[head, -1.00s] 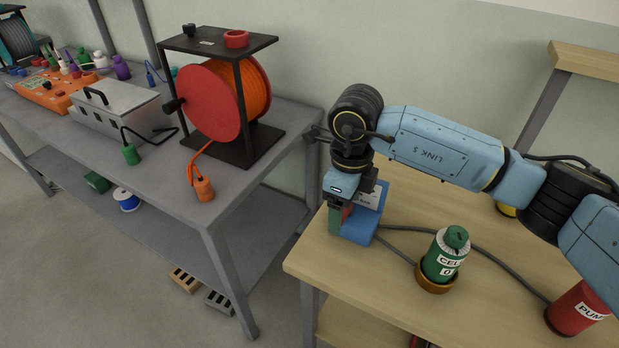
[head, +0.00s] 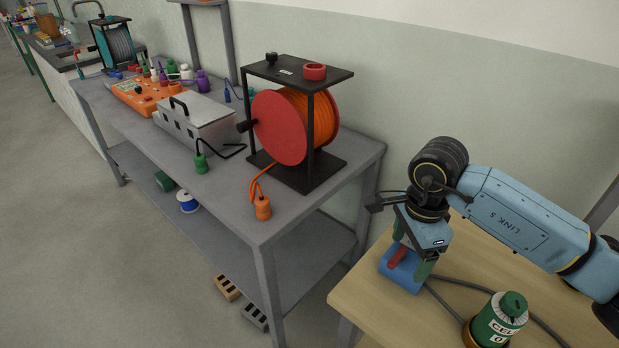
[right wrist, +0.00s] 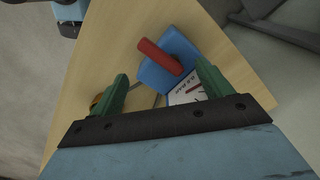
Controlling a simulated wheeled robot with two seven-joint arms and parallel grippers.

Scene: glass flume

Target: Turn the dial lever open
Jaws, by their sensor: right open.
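The red dial lever (head: 398,258) sits on a blue block (head: 402,280) at the left end of the wooden table. In the right wrist view the lever (right wrist: 160,57) lies slantwise over the blue block (right wrist: 178,45), beside a white dial face (right wrist: 186,92). My right gripper (head: 411,250) is just above the block, its green fingers spread. In the right wrist view the gripper (right wrist: 164,80) is open and empty, and the lever shows in the gap, beyond the fingertips. I cannot tell whether a finger touches it. My left gripper is not in view.
A green cell (head: 500,318) stands in a round holder on the wooden table (head: 375,312), with grey cables running past. The grey bench (head: 225,205) to the left carries an orange cable reel (head: 310,120) and a metal box (head: 195,122). A gap separates bench and table.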

